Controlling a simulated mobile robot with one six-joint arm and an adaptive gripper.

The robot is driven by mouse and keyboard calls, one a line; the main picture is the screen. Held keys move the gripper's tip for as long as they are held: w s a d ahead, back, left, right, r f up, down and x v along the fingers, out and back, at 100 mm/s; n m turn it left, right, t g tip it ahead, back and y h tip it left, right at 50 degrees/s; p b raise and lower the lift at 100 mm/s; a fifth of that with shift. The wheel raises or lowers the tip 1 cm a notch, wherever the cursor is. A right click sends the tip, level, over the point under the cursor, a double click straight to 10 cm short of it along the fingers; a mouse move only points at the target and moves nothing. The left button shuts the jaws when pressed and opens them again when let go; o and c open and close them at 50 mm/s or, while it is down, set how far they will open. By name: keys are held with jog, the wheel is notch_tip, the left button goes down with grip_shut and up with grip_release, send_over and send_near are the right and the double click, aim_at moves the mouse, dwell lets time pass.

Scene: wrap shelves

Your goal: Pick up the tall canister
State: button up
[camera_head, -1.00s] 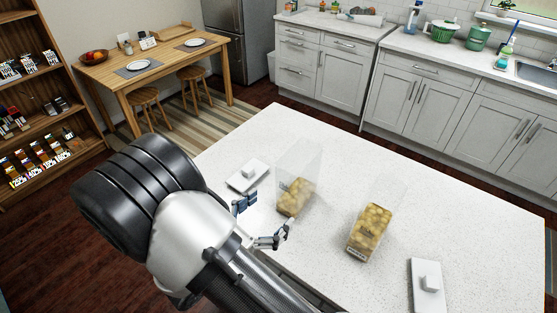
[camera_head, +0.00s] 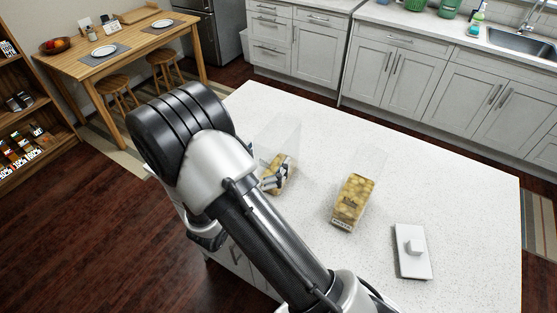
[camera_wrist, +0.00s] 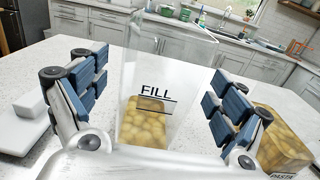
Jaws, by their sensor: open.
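A tall clear canister (camera_wrist: 160,66), marked "FILL", stands upright on the white counter, with round yellowish contents in its lower part. In the wrist view it is straight ahead, between the two fingers of my gripper (camera_wrist: 158,82). My gripper is open, with one blue-padded finger on each side and a gap visible on both sides. In the head view the canister (camera_head: 283,140) stands behind my arm, and my gripper (camera_head: 274,176) partly covers its lower part. I cannot tell how deep between the fingers it is.
A second clear canister (camera_head: 352,200) with yellowish contents stands to the right; its label reads "PASTA" in the wrist view (camera_wrist: 282,150). A white lid (camera_head: 412,262) lies at the counter's right; another white lid (camera_wrist: 22,128) lies left. The counter (camera_head: 440,185) beyond is clear.

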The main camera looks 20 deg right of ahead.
jog(key=b+x, duration=0.1)
jog(key=x, duration=0.4)
jog(key=shift+c, duration=0.4)
jog(key=c, duration=1.8)
jog(key=shift+r, duration=0.1)
